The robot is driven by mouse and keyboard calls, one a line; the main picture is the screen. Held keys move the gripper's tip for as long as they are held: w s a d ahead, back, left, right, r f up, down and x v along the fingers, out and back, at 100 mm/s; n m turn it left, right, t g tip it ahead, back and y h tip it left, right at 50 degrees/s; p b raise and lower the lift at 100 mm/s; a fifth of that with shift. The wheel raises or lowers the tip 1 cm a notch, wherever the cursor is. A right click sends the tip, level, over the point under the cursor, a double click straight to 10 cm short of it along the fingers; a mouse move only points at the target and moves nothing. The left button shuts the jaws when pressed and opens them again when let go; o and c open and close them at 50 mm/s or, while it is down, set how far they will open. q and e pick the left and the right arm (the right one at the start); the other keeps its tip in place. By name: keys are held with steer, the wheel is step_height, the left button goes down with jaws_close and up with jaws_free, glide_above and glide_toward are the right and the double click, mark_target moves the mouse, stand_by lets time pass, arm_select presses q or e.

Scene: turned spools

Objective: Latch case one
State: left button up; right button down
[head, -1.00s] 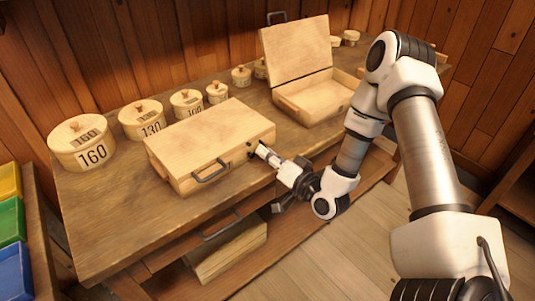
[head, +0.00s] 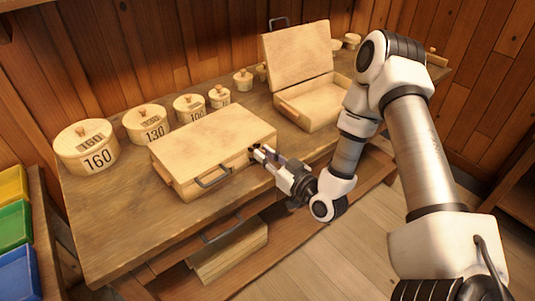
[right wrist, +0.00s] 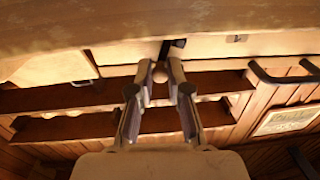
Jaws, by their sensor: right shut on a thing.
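A closed pale wooden case (head: 213,140) lies flat on the workbench (head: 120,240), with a dark carrying handle (head: 212,178) on its front. My right gripper (head: 262,155) is at the front side of this case, near its right end. In the right wrist view the right gripper (right wrist: 160,72) has its fingers close together on a small dark latch (right wrist: 174,46) at the case's edge (right wrist: 120,52). The fingertips partly hide the latch. My left gripper is not in view.
A second wooden case (head: 315,103) stands open behind to the right. Several round lidded boxes, including one marked 160 (head: 86,147), stand along the back. A drawer-like wooden box (head: 230,250) sits below. Coloured bins (head: 14,228) are at left.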

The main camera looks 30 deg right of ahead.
steer(key=shift+s+a+r+n+p, duration=0.15)
steer(key=shift+a+n+p, duration=0.1)
steer(key=shift+n, duration=0.75)
steer(key=shift+w+a+r+n+p, duration=0.1)
steer(key=shift+a+r+n+p, duration=0.1)
steer(key=shift+n, duration=0.8)
steer(key=c, duration=1.4)
jaws_free()
steer(key=s, duration=0.5)
steer(key=s+d, duration=0.1)
steer(key=s, duration=0.1)
steer(key=shift+s, duration=0.25)
